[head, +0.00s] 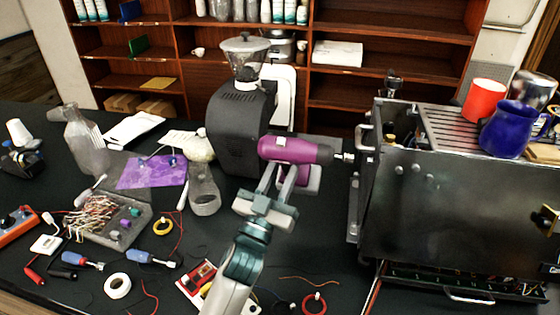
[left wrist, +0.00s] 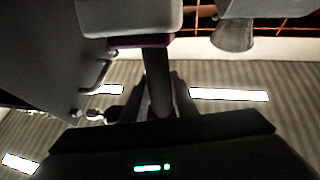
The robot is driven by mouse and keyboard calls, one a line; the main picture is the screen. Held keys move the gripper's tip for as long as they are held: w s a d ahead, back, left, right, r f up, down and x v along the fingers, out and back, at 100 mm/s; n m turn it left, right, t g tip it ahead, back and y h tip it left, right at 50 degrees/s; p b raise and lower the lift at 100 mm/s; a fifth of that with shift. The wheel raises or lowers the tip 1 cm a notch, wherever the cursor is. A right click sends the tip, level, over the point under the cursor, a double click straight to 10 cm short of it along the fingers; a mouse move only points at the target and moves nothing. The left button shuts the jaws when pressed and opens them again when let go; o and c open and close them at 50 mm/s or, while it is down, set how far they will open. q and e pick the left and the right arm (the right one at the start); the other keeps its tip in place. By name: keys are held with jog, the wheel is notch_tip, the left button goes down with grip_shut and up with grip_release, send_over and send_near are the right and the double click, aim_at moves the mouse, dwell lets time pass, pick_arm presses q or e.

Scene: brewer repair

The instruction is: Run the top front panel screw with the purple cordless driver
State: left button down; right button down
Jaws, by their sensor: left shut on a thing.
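The purple cordless driver (head: 290,150) is held level, with its silver bit (head: 342,157) pointing right at the upper front of the steel brewer (head: 420,210). The bit tip is at or very near the front panel; I cannot tell whether it touches the screw, which I cannot make out. My left gripper (head: 284,180) is shut on the driver's grip from below. In the left wrist view the dark driver grip (left wrist: 158,85) stands between the fingers, with a purple band above it. My right gripper is in neither view.
A dark grinder (head: 235,125) stands close behind the driver. A red cup (head: 484,100) and a blue pitcher (head: 508,130) sit on the brewer's top. A parts tray (head: 105,222), glass bottle (head: 85,145), screwdrivers and wires cover the left of the black table.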

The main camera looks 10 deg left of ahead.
pick_arm(q)
jog(key=shift+d+r, duration=0.2)
jog(key=shift+d, duration=0.35)
jog(key=shift+s, duration=0.1)
dwell(0.3)
jog(key=shift+d, duration=0.35)
dwell(0.4)
jog(key=shift+d, duration=0.5)
dwell(0.6)
jog(key=shift+d+p, duration=0.15)
jog(key=shift+p, duration=0.15)
dwell(0.6)
